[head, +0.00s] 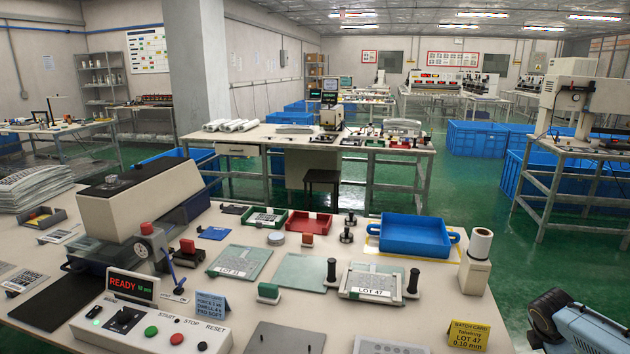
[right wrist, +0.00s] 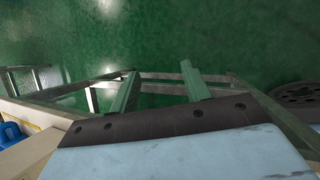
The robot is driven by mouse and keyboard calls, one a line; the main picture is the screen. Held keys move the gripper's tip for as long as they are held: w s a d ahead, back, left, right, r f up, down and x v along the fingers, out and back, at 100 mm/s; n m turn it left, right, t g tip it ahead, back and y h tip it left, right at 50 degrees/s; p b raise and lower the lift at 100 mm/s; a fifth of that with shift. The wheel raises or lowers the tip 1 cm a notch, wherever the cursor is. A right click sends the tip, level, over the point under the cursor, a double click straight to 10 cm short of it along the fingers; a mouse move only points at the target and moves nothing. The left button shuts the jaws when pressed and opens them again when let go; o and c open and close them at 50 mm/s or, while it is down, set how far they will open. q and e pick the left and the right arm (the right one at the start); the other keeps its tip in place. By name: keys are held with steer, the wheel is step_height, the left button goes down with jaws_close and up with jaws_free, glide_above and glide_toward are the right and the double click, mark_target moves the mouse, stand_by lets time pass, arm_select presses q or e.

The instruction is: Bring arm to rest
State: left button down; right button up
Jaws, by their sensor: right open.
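My right arm shows at the bottom right corner of the head view, beside the table's right end. In the right wrist view, my right gripper (right wrist: 160,86) is open, its two greenish fingers apart with nothing between them. Green floor and pale table-frame bars lie beyond the fingers. The gripper is out past the edge of the table (head: 235,335), clear of the things on it. My left arm and gripper are not in view.
On the table are a blue tray (head: 414,238), a white roll (head: 480,245) on a block, a yellow batch card (head: 468,336), a LOT 47 plate (head: 372,292) with black handles and a control box (head: 150,325) reading READY. Green floor (head: 545,262) is open right of the table.

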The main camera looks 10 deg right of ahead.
steer(key=s+d+f+m+h, duration=0.1)
steer(key=s+d+f+m, duration=0.4)
steer(key=s, duration=0.6)
steer(key=s+d+f+m+h, duration=0.1)
steer(key=s+d+f+h, duration=0.1)
steer(key=s+d, duration=0.65)
steer(key=s+d+f+m+h, duration=0.15)
steer(key=s+d+f, duration=0.25)
steer(key=s, duration=0.9)
steer(key=s+a+f+m+y, duration=0.1)
steer(key=s+a+f+y, duration=0.2)
steer(key=a+f, duration=0.9)
steer(key=s+a+f+m+y, duration=0.25)
steer(key=a+f, duration=0.55)
steer(key=a, duration=0.8)
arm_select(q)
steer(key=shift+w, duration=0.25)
arm_select(e)
steer(key=s+a+f+y, duration=0.1)
steer(key=a+f+y, duration=0.1)
steer(key=a, duration=1.2)
steer(key=s+a+f+m+y, duration=0.1)
steer(key=a+f, duration=0.3)
steer(key=a, duration=0.9)
steer(key=shift+s+a+y, duration=0.3)
steer(key=shift+a+y, duration=0.1)
steer(key=shift+y, duration=0.2)
